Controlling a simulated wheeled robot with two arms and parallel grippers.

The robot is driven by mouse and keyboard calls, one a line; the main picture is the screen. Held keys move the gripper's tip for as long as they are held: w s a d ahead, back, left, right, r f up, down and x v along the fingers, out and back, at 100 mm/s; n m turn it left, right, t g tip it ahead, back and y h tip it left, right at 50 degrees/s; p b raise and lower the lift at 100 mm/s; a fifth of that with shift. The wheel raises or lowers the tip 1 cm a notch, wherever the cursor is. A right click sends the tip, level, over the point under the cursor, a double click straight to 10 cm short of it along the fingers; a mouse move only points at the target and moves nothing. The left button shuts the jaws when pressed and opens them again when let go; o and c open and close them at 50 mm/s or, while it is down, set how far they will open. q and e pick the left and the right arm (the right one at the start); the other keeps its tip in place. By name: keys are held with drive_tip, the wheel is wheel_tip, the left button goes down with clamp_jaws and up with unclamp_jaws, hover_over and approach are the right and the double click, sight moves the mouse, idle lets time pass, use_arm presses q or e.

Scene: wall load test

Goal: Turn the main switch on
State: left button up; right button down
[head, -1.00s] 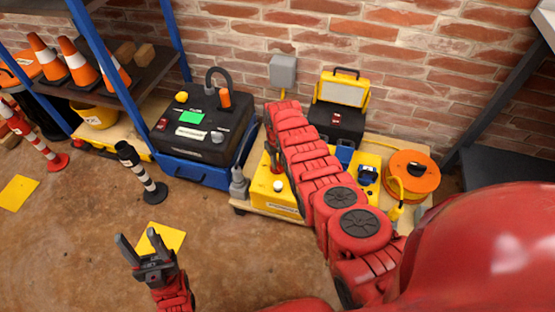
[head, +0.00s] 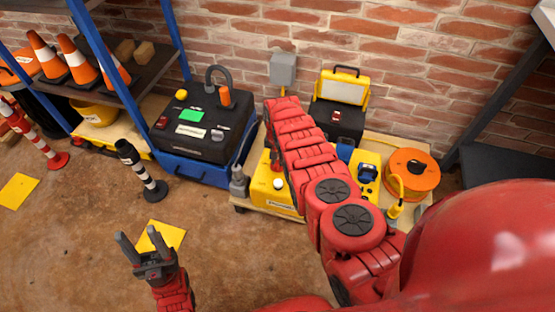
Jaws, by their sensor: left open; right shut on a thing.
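A yellow unit (head: 263,184) with a white knob (head: 279,184) and a white label stands on a low wooden pallet. My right arm (head: 300,150) reaches over it from the lower right and covers much of its top. The fingers of my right gripper are hidden behind that arm, and so is whatever they touch. I cannot make out a main switch on the visible part of the yellow unit. My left gripper (head: 144,243) is open and empty above the floor at the lower left, apart from everything.
A black control box (head: 205,150) with a green label sits on a blue case left of the pallet. An open black-and-yellow case (head: 337,118) and an orange cable reel (head: 411,174) stand to the right. A striped post (head: 141,172) stands on open floor.

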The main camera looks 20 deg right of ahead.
sight(278, 161)
drive_tip(key=shift+m, duration=0.3)
idle(0.4)
drive_tip(key=c, duration=0.8)
unclamp_jaws()
wheel_tip(278, 161, up, 7)
drive_tip(key=p, duration=0.5)
drive_tip(key=shift+a+r+p, duration=0.15)
drive_tip(key=shift+p, duration=0.2)
wheel_tip(278, 161, up, 10)
drive_tip(key=p, duration=0.2)
drive_tip(key=shift+p, duration=0.4)
